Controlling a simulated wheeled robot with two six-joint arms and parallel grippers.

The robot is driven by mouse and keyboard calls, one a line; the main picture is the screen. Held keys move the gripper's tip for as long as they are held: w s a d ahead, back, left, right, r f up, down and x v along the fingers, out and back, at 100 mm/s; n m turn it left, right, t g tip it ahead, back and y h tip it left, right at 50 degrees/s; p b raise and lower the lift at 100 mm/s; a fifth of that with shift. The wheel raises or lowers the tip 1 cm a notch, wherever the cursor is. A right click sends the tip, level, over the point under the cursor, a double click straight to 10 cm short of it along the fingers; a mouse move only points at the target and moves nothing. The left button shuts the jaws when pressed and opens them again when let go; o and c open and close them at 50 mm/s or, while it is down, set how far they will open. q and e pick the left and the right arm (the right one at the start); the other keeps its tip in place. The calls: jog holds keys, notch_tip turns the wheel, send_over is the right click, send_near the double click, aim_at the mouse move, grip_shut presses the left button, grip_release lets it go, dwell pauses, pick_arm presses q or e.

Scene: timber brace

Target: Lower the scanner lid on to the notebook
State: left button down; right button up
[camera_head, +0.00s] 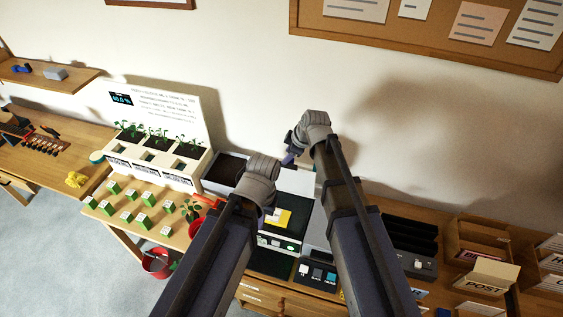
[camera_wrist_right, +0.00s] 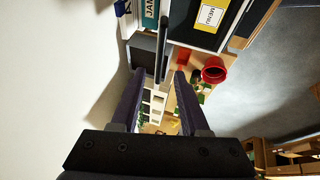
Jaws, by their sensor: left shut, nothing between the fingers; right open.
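The scanner (camera_head: 278,243) stands on the bench, with a lit green spot on its front strip. Its pale lid (camera_head: 297,182) stands raised at the back. The notebook (camera_head: 279,217), dark with a yellow label, lies on the bed; its MENU label shows in the right wrist view (camera_wrist_right: 212,15). My right gripper (camera_head: 289,160) is open at the lid's upper left; in its wrist view (camera_wrist_right: 160,80) a thin dark edge, perhaps the lid's, reaches between the fingers without visible contact. My left gripper (camera_head: 267,208) is shut and empty, left of the notebook, its fingertips mostly hidden.
A seedling planter (camera_head: 150,165) and several small green-and-white boxes (camera_head: 128,190) stand left of the scanner. A red pot (camera_wrist_right: 214,69) is near it. Sorting trays (camera_head: 478,240) and a POST box (camera_head: 487,274) fill the right side. The wall is close behind.

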jog(key=shift+f, duration=0.1)
jog(key=b+x, duration=0.7)
jog(key=shift+a+f, duration=0.15)
jog(key=shift+f, duration=0.2)
jog(key=shift+r, duration=0.1)
grip_shut()
dwell(1.2)
